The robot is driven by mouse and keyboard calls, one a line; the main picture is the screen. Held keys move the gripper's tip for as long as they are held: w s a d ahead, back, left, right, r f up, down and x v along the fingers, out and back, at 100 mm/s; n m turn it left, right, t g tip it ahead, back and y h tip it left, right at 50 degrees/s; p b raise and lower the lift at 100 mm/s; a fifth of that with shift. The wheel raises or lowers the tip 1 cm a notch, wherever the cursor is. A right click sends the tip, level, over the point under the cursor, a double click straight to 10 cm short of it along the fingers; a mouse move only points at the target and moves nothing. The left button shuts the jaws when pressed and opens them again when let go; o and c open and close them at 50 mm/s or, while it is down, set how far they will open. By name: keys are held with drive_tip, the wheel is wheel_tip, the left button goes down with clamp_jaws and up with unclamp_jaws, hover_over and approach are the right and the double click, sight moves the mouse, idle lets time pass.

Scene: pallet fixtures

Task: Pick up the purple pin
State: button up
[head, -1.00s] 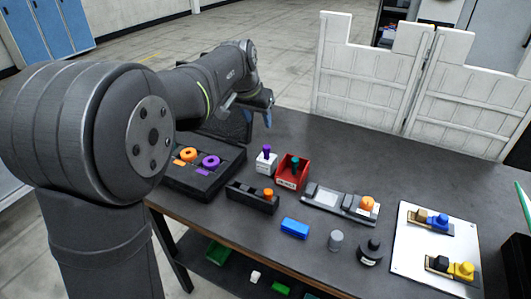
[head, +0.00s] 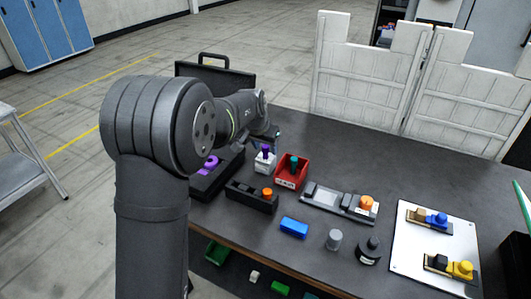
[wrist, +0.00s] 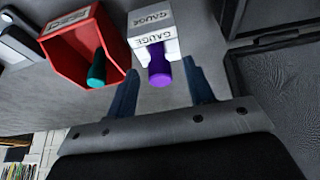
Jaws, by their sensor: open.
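The purple pin (head: 265,149) stands in a white block (head: 264,165) near the middle of the table. In the wrist view the purple pin (wrist: 160,68) points toward my gripper (wrist: 160,75), and the white block (wrist: 152,32) shows GAUGE lettering. My gripper is open, with one blue-grey finger on each side of the pin's end in that view. Gaps show between the pin and both fingers, and I see no contact. In the head view my gripper (head: 273,135) is just above and behind the pin, partly hidden by my arm.
A red bin (head: 291,178) with a teal pin (head: 293,163) stands close on the right of the white block. A black case (head: 209,187) with a purple ring lies to the left. A black holder (head: 251,198) with an orange knob is in front.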

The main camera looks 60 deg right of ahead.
drive_tip(key=shift+x, duration=0.75)
drive_tip(key=shift+c, duration=0.5)
clamp_jaws()
drive_tip(key=shift+r, duration=0.1)
